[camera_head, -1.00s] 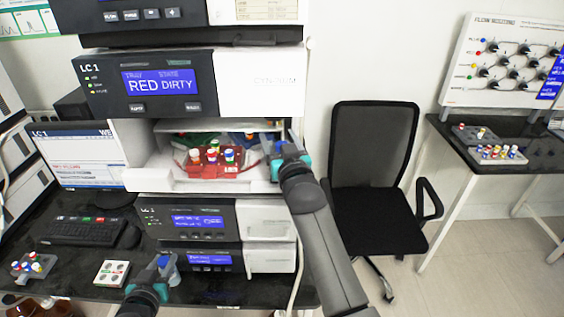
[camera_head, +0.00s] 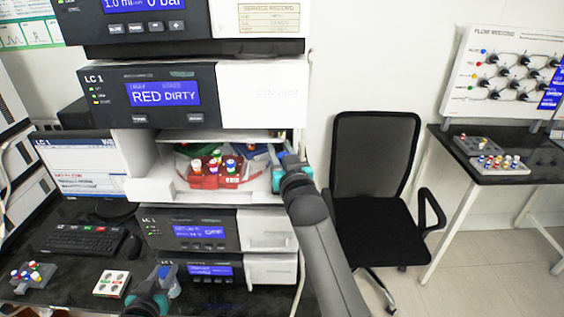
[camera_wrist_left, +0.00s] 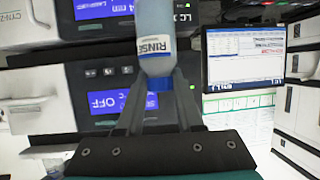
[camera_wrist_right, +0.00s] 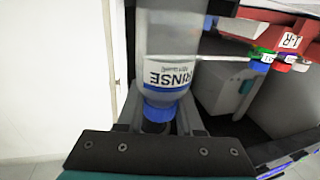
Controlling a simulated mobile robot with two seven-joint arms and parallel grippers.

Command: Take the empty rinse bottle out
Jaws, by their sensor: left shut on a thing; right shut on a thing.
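My right gripper (camera_head: 280,170) is at the right end of the open bay below the "RED DIRTY" panel. In the right wrist view it is shut on a rinse bottle (camera_wrist_right: 168,35), which is clear grey with a blue cap toward the jaws. My left gripper (camera_head: 158,285) is low, in front of the bench at lower left. In the left wrist view it is shut on another rinse bottle (camera_wrist_left: 155,25), pale blue-white with a blue cap. In the head view the bottle in the right gripper is mostly hidden by the gripper.
A red rack (camera_head: 215,180) with several capped vials sits in the bay, left of my right gripper. The white tray (camera_head: 165,192) carries it. A small white block (camera_head: 111,284) and a vial rack (camera_head: 32,277) lie on the bench. A black chair (camera_head: 375,190) stands to the right.

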